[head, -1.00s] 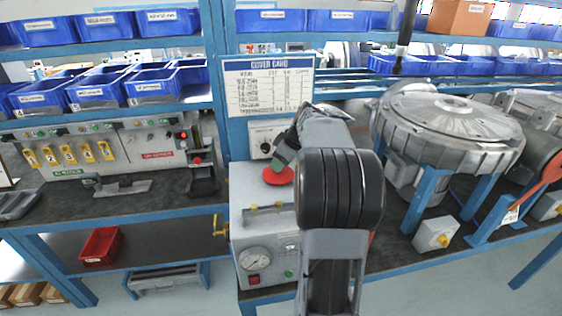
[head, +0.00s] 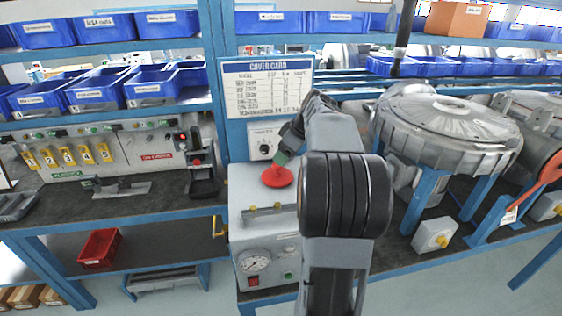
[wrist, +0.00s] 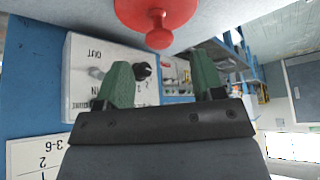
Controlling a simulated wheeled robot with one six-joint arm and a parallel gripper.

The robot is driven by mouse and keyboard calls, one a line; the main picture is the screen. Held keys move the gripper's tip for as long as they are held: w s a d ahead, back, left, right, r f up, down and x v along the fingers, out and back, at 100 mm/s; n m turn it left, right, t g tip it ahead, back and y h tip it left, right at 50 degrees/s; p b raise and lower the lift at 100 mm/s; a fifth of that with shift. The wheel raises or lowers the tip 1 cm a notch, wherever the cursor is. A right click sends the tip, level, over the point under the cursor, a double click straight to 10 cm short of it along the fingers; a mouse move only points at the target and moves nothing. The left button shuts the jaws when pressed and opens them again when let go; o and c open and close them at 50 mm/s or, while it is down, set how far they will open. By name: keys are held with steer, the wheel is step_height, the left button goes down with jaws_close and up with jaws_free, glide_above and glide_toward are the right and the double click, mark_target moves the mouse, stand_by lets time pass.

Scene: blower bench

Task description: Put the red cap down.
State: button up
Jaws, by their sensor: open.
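The red cap (head: 277,176) rests on top of the grey box with the gauge (head: 247,179). It is a flat disc with a knob standing up. In the wrist view the red cap (wrist: 157,14) shows at the top edge, partly cut off, with its knob toward my gripper. My gripper (wrist: 160,72) has green fingers, which are spread apart with nothing between them. The fingertips are short of the knob, with a gap between. In the head view my gripper (head: 284,156) is just above and behind the cap, partly hidden by my arm.
A small white box with a black knob (head: 264,146) stands behind the grey box, close to my gripper. A blue post (head: 232,125) and the cover card board (head: 268,88) rise behind. A large round metal housing (head: 447,128) stands to the right.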

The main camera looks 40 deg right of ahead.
steer(key=v, duration=0.7)
steer(key=shift+r, duration=0.35)
steer(key=shift+s, duration=0.1)
